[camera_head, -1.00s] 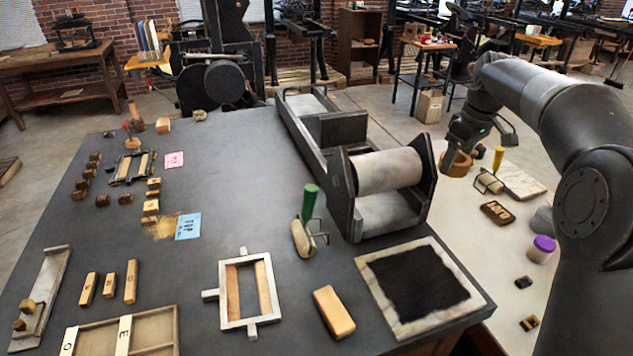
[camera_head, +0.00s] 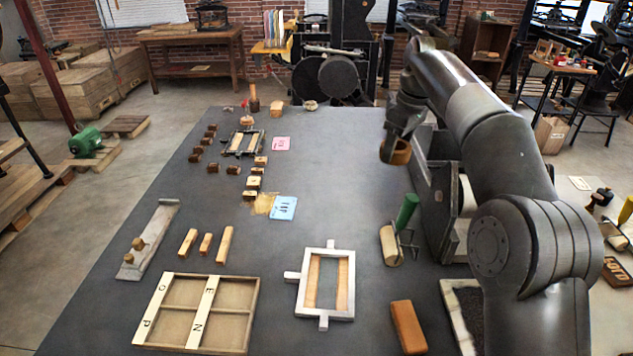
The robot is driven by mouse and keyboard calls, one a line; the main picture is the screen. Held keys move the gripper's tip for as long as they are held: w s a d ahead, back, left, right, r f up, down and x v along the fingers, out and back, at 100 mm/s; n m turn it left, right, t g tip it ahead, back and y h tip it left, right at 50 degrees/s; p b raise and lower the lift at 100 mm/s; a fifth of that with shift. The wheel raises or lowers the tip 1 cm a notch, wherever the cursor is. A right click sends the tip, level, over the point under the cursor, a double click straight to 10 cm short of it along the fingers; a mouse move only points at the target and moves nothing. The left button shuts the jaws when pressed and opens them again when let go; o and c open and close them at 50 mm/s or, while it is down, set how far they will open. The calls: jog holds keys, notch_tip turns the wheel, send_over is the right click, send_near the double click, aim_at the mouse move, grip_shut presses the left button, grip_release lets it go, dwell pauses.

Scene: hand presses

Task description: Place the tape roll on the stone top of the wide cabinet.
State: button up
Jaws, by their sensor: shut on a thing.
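The tape roll (camera_head: 399,154) is a brown ring. My gripper (camera_head: 391,142) is shut on it and holds it in the air just left of the press, seemingly above the dark grey stone top (camera_head: 335,190) of the wide cabinet. Its height over the stone is hard to tell. My arm comes in from the right and hides part of the press and of the stone top's right side.
A press with dark side plates (camera_head: 450,210) stands on the right of the top. A green-handled roller (camera_head: 398,233), a metal frame (camera_head: 343,285), a wooden block (camera_head: 408,327) and a divided tray (camera_head: 180,311) lie nearer. The middle of the stone is bare.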

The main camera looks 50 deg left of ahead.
jog(key=s+a+f+m, duration=0.1)
jog(key=s+a+f, duration=0.2)
jog(key=f, duration=0.3)
jog(key=s+a+f, duration=0.3)
jog(key=a+f, duration=0.1)
jog(key=f, duration=0.2)
send_over(348, 226)
jog(key=f, duration=0.6)
jog(key=shift+w+d+f, duration=0.1)
jog(key=shift+d+f, duration=0.15)
jog(key=shift+f, duration=2.1)
jog(key=o, duration=1)
jog(key=shift+f, duration=0.15)
jog(key=shift+c, duration=0.2)
jog(key=r, duration=0.4)
jog(key=d+r, duration=0.1)
jog(key=r, duration=0.7)
jog(key=shift+d+r, duration=0.15)
jog(key=shift+d, duration=0.25)
